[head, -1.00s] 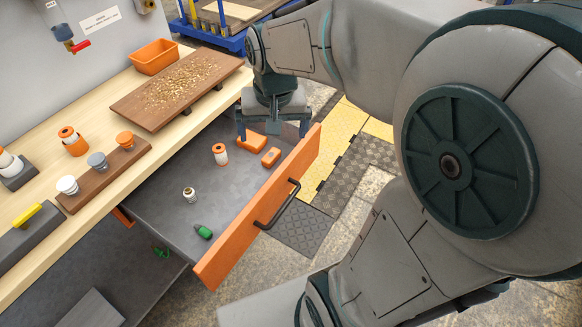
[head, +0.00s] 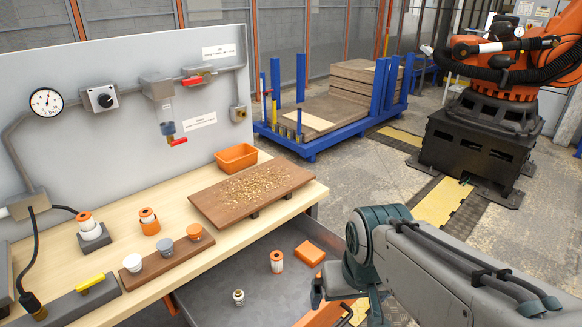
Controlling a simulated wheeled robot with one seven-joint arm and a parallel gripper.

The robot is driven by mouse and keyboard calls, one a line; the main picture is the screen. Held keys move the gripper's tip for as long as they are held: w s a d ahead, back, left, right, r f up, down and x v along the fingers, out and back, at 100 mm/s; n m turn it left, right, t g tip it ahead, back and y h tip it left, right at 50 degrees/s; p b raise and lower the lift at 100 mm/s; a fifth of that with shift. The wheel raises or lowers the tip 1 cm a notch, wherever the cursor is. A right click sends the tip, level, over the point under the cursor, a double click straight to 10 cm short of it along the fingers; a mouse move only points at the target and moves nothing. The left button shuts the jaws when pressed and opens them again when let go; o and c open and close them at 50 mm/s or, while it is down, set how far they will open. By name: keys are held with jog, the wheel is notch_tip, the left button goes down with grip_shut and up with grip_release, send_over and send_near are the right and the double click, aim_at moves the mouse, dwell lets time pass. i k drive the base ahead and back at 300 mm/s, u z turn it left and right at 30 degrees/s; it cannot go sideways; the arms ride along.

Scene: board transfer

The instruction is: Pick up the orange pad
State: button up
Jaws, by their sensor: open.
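An orange pad (head: 309,253), a flat block, lies on the grey floor of the open drawer (head: 262,277) near its far end. My gripper (head: 347,300) is low in the head view, right of the pad and nearer to the camera, over the drawer's front side. Its two fingers point down and stand apart, with nothing seen between them. Part of the orange drawer front (head: 324,313) shows below it. The smaller orange block seen earlier in the drawer is not visible now.
An orange and white spool (head: 276,262) and a small pale spool (head: 239,297) stand in the drawer left of the pad. The bench above holds a brown board (head: 236,201) with shavings, an orange bin (head: 236,157) and a brown strip (head: 160,266) with several knobs.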

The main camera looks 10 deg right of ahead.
aim_at(307, 253)
jog(key=u, duration=2.65)
jog(key=k, duration=1.1)
jog(key=z, duration=1.5)
jog(key=i, duration=1)
